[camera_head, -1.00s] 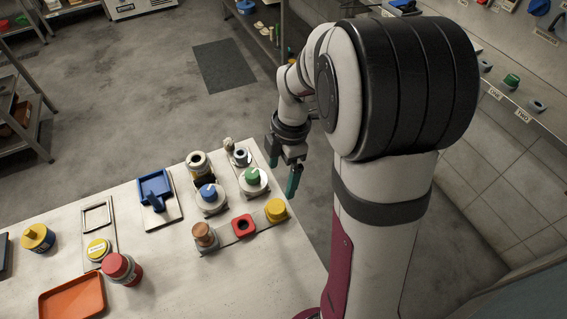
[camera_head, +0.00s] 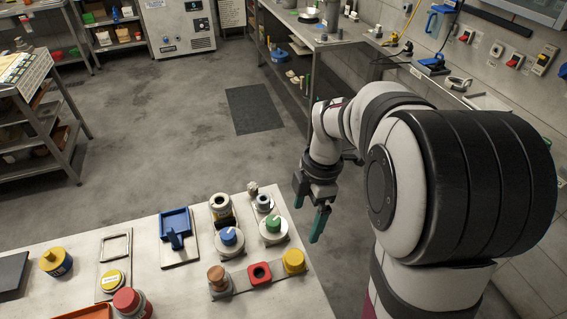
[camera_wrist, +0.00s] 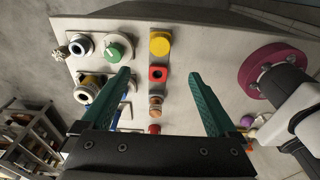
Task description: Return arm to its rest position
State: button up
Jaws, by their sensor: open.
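My gripper (camera_head: 309,207) is in the air past the right edge of the table, with its green fingers pointing down. In the wrist view my gripper (camera_wrist: 160,100) is open and empty, its fingers wide apart above the table. My arm reaches out from the right side in the head view and stays clear of the table items. The soup warmers' knobs stand on the table: a blue knob (camera_head: 228,236) and a green knob (camera_head: 273,224), each on a round pale base. The green knob also shows in the wrist view (camera_wrist: 119,47).
The table (camera_head: 285,300) also holds a yellow cylinder (camera_head: 294,261), a red square block (camera_head: 259,273), a brown-topped cylinder (camera_head: 218,278), a blue holder (camera_head: 175,227) and a red-lidded jar (camera_head: 128,301). A counter (camera_head: 330,38) and shelving (camera_head: 40,120) stand beyond. The floor between is open.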

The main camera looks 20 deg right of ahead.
jog(key=s+a+r+m, duration=0.2)
jog(key=s+a+m, duration=0.3)
jog(key=s+m, duration=0.5)
jog(key=s+a+r+m, duration=0.1)
jog(key=s+a+m, duration=0.5)
jog(key=s+m, duration=0.3)
jog(key=m, duration=0.4)
jog(key=shift+s+r, duration=0.35)
dwell(0.3)
